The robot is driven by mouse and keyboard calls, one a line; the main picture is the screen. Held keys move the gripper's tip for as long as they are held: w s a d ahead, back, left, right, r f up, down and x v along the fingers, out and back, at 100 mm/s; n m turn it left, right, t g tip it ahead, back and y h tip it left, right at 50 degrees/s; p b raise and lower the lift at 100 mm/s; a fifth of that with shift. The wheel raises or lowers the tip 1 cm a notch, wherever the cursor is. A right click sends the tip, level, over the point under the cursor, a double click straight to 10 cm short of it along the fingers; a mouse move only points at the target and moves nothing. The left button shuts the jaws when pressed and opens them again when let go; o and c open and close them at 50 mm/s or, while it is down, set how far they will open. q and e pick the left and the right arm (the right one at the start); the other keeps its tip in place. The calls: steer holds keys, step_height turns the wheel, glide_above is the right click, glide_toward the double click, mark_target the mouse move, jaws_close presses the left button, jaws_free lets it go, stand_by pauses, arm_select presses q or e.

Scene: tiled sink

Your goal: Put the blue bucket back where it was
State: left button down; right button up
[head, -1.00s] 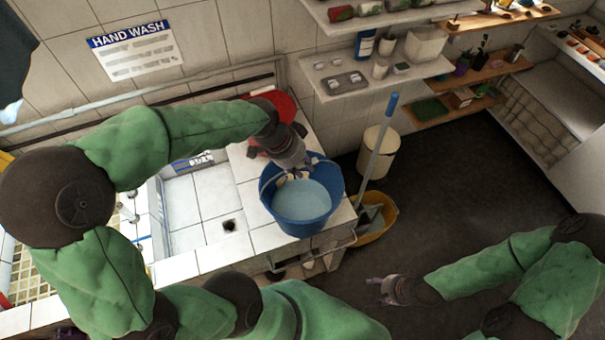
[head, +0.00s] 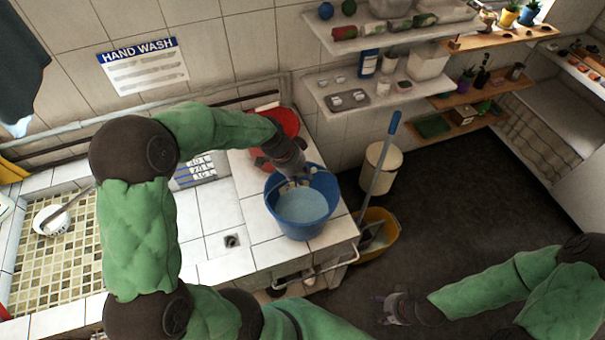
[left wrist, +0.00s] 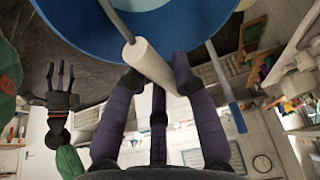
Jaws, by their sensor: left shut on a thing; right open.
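The blue bucket (head: 305,226), light blue inside, is upright at the right end of the white tiled counter (head: 217,269). Whether its base touches the tiles is hard to tell. My left gripper (head: 299,180) is at the bucket's back rim, shut on its handle. In the left wrist view, the handle's white grip (left wrist: 150,62) lies at my left fingers, with the bucket's blue side (left wrist: 85,22) above. My right gripper (head: 384,309) is open and empty over the dark floor, away from the bucket. It also shows in the left wrist view (left wrist: 61,78).
A red basin (head: 285,122) stands behind the bucket by the wall. A drain (head: 232,241) is left of it. A yellow mop bucket (head: 381,236) with a blue-tipped mop (head: 381,165) and a cream bin (head: 380,170) stand right of the counter. Shelves (head: 375,92) hang above.

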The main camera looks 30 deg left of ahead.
arm_select(q)
steer(key=shift+w+a+f, duration=0.1)
steer(key=shift+w+f, duration=0.05)
steer(key=shift+f, duration=0.5)
steer(key=shift+w+a+f, duration=0.1)
steer(key=shift+w+f, duration=0.05)
steer(key=shift+f, duration=0.5)
steer(key=c, duration=1.4)
jaws_free()
steer(key=shift+s+d+f, duration=0.15)
steer(key=shift+s+f, duration=0.1)
steer(key=shift+c, duration=0.2)
steer(key=o, duration=0.4)
steer(key=shift+s, duration=0.1)
steer(key=v, duration=1.2)
